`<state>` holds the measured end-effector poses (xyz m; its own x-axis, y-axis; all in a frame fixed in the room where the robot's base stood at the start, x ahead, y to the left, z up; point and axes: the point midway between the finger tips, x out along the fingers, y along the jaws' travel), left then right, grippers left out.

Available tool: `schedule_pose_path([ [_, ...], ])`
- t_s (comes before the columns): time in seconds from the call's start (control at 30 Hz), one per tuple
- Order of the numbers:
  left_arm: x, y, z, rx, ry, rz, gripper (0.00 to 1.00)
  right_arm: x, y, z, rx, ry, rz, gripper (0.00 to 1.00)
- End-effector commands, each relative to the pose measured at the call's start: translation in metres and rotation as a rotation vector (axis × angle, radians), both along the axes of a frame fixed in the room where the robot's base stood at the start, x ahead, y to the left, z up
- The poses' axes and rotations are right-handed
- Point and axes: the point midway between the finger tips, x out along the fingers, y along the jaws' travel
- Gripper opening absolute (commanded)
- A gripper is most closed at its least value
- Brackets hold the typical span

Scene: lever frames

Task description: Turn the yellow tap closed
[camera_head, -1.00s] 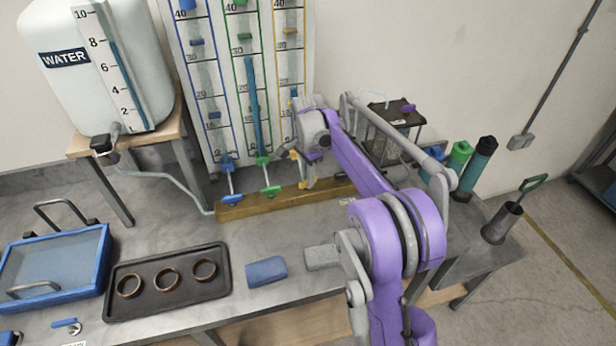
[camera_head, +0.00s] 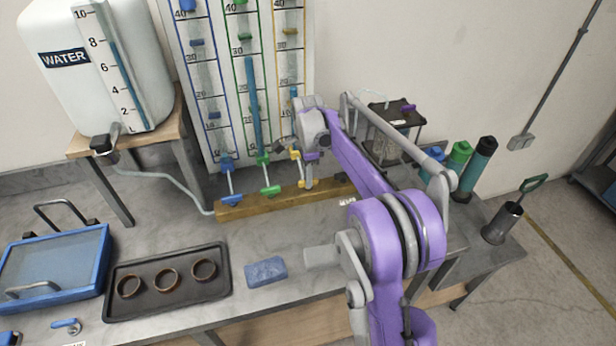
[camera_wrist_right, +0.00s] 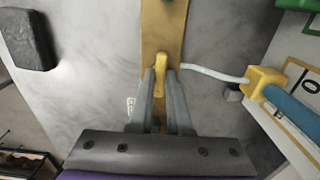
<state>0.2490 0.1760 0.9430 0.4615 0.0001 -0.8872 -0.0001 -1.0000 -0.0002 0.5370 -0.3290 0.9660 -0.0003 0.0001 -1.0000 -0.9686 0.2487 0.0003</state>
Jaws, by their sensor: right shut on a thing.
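The yellow tap's handle (camera_wrist_right: 161,62) sits on the wooden beam, lying about lengthwise along it in the right wrist view. A pale hose runs from there to a yellow fitting (camera_wrist_right: 262,84) at the tube's foot, also visible in the head view (camera_head: 295,154). My right gripper (camera_wrist_right: 161,80) points down at the beam, its two grey fingers closed on either side of the handle. In the head view my right gripper (camera_head: 308,180) partly covers the yellow handle (camera_head: 301,184). My left gripper is in neither view.
The green tap (camera_head: 270,190) and blue tap (camera_head: 232,199) stand left along the wooden beam (camera_head: 245,207). A blue sponge-like block (camera_head: 266,271) and a black tray (camera_head: 215,288) with three rings lie in front. The scale board (camera_head: 205,140) rises behind.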

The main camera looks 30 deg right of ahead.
Motion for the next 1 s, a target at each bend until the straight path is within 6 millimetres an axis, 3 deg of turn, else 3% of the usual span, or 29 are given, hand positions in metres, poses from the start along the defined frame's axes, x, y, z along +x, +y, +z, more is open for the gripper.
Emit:
schedule_pose_path([
  [0.1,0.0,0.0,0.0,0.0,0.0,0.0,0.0,0.0,0.0,0.0,0.0,-0.001,-0.001,0.0],
  [0.13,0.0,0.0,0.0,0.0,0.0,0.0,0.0,0.0,0.0,0.0,0.0,-0.001,-0.001,0.21],
  [0.27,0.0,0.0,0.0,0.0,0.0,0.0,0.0,0.0,0.0,0.0,0.0,-0.001,-0.001,0.45],
  [0.67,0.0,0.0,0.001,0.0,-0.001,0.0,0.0,0.0,0.0,0.008,0.0,-0.001,0.0,0.46],
  [1.0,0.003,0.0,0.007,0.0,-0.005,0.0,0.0,0.001,0.0,0.072,0.0,-0.001,0.0,0.46],
])
